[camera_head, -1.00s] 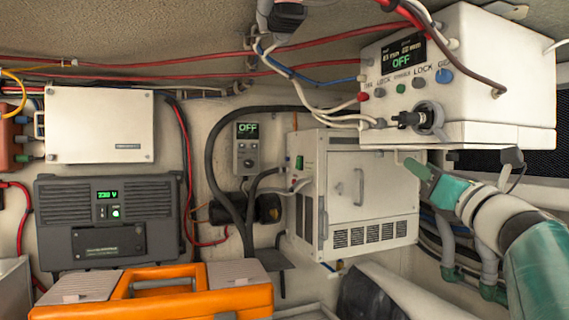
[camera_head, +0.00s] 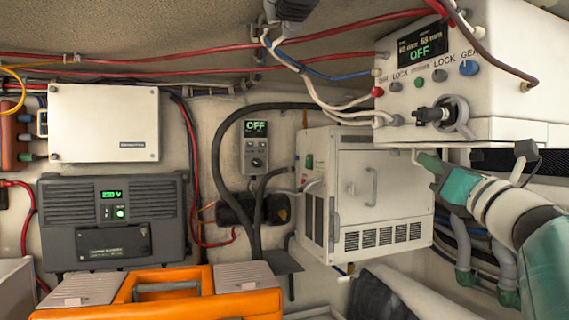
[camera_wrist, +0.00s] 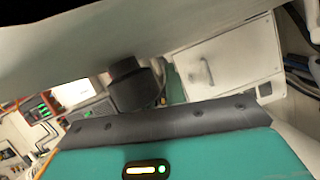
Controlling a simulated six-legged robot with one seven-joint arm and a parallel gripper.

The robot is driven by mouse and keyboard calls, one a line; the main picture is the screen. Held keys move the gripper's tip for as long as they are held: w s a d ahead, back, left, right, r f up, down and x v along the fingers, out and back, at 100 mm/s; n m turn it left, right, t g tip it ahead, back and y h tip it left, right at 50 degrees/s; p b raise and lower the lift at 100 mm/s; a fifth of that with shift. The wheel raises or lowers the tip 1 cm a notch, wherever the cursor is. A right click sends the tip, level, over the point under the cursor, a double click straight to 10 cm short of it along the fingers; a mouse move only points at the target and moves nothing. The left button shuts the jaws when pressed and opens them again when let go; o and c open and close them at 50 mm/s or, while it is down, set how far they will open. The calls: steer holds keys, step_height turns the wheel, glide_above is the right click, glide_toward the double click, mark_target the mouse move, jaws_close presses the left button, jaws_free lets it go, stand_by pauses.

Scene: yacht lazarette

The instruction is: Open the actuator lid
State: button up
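The actuator appears to be the white control box (camera_head: 500,75) at the upper right of the head view, with a display reading OFF, labelled buttons and a dark key-like knob (camera_head: 432,114). Its lower edge has a pale lip (camera_head: 505,130), which may be the lid; it looks closed. A small pale handle (camera_head: 416,156) hangs under the box's left front. My gripper (camera_head: 428,161) is just right of this handle, below the box; contact is unclear. In the wrist view, a pale surface (camera_wrist: 90,45) crosses above my teal gripper body, and the fingertips are hidden.
A white cabinet (camera_head: 395,185) with a handle and vents stands left of and below my gripper. Red, white and blue cables hang near the box's left side. Pipes (camera_head: 465,250) run below my arm. An orange toolbox (camera_head: 190,305) sits at the lower left.

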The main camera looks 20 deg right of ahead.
jaws_close()
steer(key=d+f+n+g+y, duration=0.3)
steer(key=d+f+n+y, duration=0.5)
steer(key=n, duration=1.1)
steer(key=shift+w+d+f+y, duration=0.25)
steer(key=shift+d+f, duration=0.65)
steer(key=shift+d, duration=0.8)
